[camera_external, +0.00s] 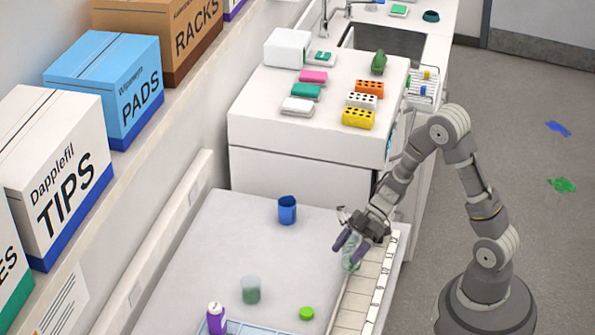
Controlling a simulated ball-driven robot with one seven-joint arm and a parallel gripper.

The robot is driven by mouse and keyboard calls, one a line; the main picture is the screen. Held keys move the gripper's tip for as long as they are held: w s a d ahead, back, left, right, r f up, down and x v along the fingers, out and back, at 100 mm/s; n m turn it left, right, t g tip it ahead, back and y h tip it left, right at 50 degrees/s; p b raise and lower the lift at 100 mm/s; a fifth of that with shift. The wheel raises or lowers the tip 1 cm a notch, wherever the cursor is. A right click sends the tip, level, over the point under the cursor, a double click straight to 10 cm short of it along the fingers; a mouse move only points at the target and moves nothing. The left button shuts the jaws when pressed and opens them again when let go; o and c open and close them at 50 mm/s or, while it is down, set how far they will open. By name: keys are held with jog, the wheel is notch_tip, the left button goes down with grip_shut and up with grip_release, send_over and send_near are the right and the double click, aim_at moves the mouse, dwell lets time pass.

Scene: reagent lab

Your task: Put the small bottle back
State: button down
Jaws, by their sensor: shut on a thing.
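A small clear greenish bottle (349,262) is between the fingers of my gripper (350,249), above or at the edge of the pale slotted strip along the right side of the white bench. My gripper points down and left and is shut on the bottle. The fingers hide part of the bottle. I cannot tell whether its base touches the surface. The slotted strip (352,302) runs along the bench's right edge.
On the bench (225,245) stand a blue cup (287,210), a greenish translucent jar (250,290), a purple bottle (216,318) and a green cap (306,313). A light blue tray (250,328) lies at the front. The bench middle is clear. A raised white counter (262,118) with coloured racks stands behind.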

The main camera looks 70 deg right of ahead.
jog(key=w+f+b, duration=0.1)
jog(key=w+b, duration=0.1)
jog(key=w, duration=0.2)
jog(key=w+f+b, duration=0.2)
jog(key=w, duration=0.3)
jog(key=w+f+b, duration=0.2)
jog(key=w, duration=0.3)
jog(key=shift+w, duration=0.2)
jog(key=shift+c, duration=0.8)
grip_release()
jog(key=shift+f, duration=0.1)
